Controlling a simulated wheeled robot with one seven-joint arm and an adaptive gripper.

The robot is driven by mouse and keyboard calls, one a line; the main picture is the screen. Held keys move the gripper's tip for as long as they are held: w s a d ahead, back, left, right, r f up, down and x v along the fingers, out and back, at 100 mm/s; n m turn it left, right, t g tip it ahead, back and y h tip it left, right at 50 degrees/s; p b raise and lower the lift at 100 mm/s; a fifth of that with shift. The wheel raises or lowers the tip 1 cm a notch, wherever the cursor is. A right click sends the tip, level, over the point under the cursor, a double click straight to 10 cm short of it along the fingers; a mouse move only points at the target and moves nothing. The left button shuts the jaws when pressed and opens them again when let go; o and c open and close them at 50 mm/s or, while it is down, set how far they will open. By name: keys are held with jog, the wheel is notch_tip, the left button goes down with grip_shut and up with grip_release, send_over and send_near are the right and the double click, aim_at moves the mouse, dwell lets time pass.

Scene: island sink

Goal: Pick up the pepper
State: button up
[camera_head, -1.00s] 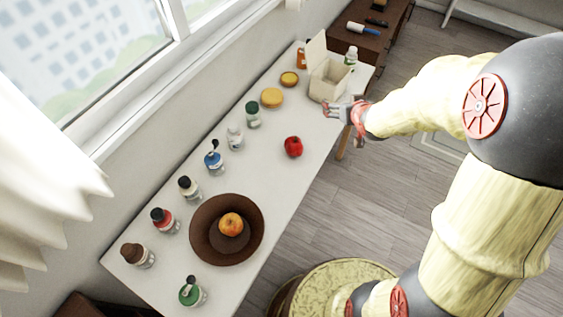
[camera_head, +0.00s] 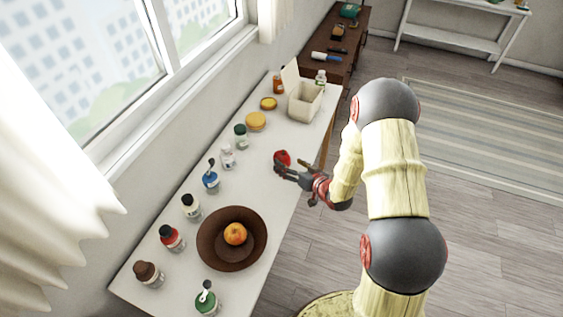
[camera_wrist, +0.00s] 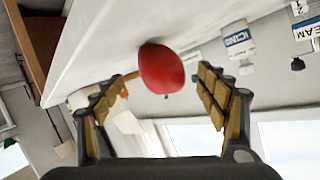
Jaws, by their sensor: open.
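A round red object (camera_head: 282,156), which looks like the pepper, rests on the white table near its right edge. In the wrist view the red object (camera_wrist: 161,69) appears smooth and sits between and beyond the fingertips. My gripper (camera_head: 283,171) is open, with its fingers pointing at the red object from the table's right side. In the head view the fingers partly cover its lower side. In the wrist view both fingers stand apart with nothing gripped. I cannot tell whether a fingertip touches it.
A brown bowl (camera_head: 207,247) holding an orange fruit (camera_head: 235,234) stands on the near part of the table. Several bottles, including a blue-capped one (camera_head: 210,178), line the window side. An open white box (camera_head: 304,103) stands at the far end. The table between bowl and box is mostly clear.

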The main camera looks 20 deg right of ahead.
jog(key=x, duration=0.2)
jog(key=b+x, duration=0.1)
jog(key=x, duration=0.2)
jog(key=shift+w+r, duration=0.15)
jog(key=shift+r, duration=0.05)
jog(key=shift+c, duration=0.2)
jog(key=c, duration=1.3)
